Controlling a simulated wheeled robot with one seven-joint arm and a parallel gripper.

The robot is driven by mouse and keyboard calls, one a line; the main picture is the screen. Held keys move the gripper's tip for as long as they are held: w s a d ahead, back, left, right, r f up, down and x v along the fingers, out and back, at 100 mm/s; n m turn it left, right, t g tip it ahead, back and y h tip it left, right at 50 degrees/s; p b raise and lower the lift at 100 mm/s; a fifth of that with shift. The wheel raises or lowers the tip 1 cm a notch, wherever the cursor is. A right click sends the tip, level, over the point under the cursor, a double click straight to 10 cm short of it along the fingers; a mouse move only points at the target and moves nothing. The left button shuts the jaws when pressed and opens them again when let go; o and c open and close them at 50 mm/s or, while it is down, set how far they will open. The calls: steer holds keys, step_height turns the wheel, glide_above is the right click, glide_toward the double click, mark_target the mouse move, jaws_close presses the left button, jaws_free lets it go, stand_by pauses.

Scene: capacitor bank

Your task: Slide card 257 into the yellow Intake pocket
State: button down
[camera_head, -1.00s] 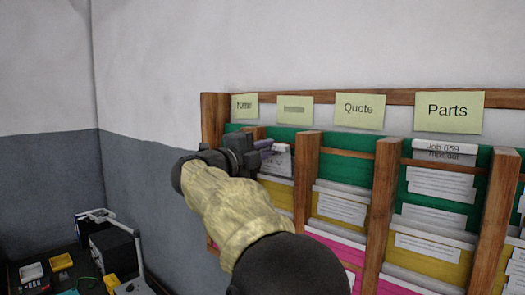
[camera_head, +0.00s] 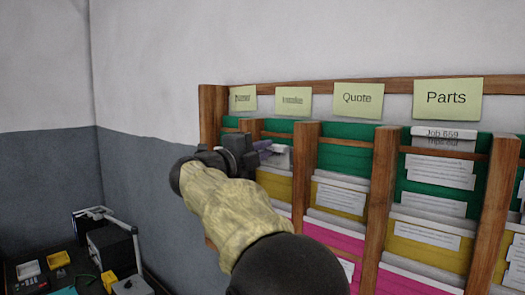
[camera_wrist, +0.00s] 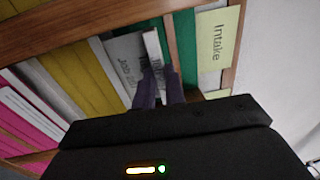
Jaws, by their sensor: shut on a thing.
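My gripper (camera_head: 266,149) is at the Intake column of the wall rack, shut on a white card (camera_head: 279,159). In the wrist view, the fingers (camera_wrist: 159,90) pinch the card (camera_wrist: 126,60), where "Job" is readable but the number is not clear. The Intake label (camera_wrist: 218,38) is sharp there and blurred in the head view (camera_head: 293,101). The card stands in front of the green pocket (camera_wrist: 184,45). Its lower part meets the top of the yellow pocket (camera_head: 274,185) and seems hidden behind it; how deep I cannot tell.
Wooden dividers (camera_head: 305,170) flank the column. The Quote (camera_head: 357,98) and Parts (camera_head: 447,98) columns stand to the right; Parts holds a card (camera_head: 442,140) in its green pocket. A pink pocket (camera_head: 333,238) lies below. A desk with equipment (camera_head: 110,245) is at lower left.

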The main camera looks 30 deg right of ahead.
steer(key=shift+f+b, duration=0.9)
steer(key=shift+f, duration=0.15)
steer(key=c, duration=1.4)
jaws_free()
steer(key=b+v, duration=0.5)
steer(key=v, duration=1.2)
steer(key=shift+a, duration=0.15)
